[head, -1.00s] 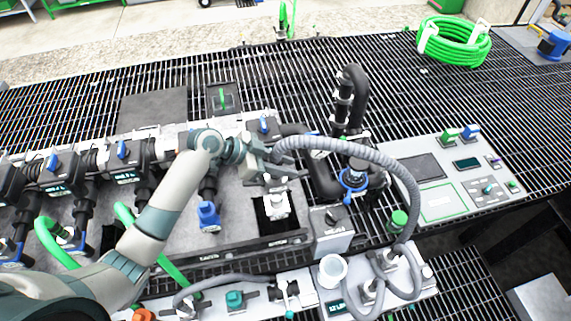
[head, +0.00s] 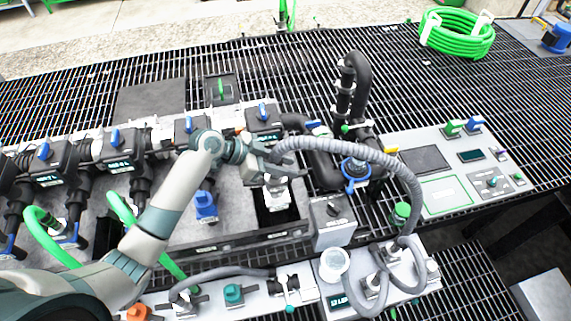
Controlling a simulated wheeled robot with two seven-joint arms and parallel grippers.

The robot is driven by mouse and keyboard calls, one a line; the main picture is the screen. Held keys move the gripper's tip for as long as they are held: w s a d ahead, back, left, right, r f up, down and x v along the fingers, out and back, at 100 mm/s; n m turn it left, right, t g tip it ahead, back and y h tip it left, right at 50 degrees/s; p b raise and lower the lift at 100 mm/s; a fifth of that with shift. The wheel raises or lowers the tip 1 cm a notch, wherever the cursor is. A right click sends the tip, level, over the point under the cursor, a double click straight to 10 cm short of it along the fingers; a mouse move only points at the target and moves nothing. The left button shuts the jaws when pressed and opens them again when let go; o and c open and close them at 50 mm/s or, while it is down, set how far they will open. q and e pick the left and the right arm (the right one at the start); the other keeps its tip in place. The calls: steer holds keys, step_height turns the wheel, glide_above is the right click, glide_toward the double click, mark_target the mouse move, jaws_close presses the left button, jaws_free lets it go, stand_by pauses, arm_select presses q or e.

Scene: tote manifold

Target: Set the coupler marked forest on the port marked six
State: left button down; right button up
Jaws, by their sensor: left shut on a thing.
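My left gripper (head: 280,168) is shut on the end fitting of a ribbed grey hose (head: 385,162), which arches away to the right. The fitting itself is mostly hidden by the jaws. A pale metal port (head: 278,197) stands in a dark recess just below the gripper. I cannot tell whether the held fitting touches it. The words marking the coupler and the port cannot be read at this size. My right gripper is not in view.
Black valves with blue handles (head: 115,137) line the manifold (head: 235,222) on the left. A grey knob box (head: 333,228) stands right of the recess, and a blue-collared black pipe (head: 356,170) rises behind it. A control panel (head: 440,160) is farther right.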

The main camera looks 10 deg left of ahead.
arm_select(q)
steer(key=shift+f+b, duration=1.65)
steer(key=shift+f, duration=0.65)
steer(key=c, duration=1.3)
jaws_free()
steer(key=shift+f, duration=0.1)
steer(key=shift+c, duration=0.2)
steer(key=shift+a, duration=0.1)
steer(key=p+v, duration=0.6)
steer(key=v, duration=1.1)
steer(key=shift+r, duration=0.25)
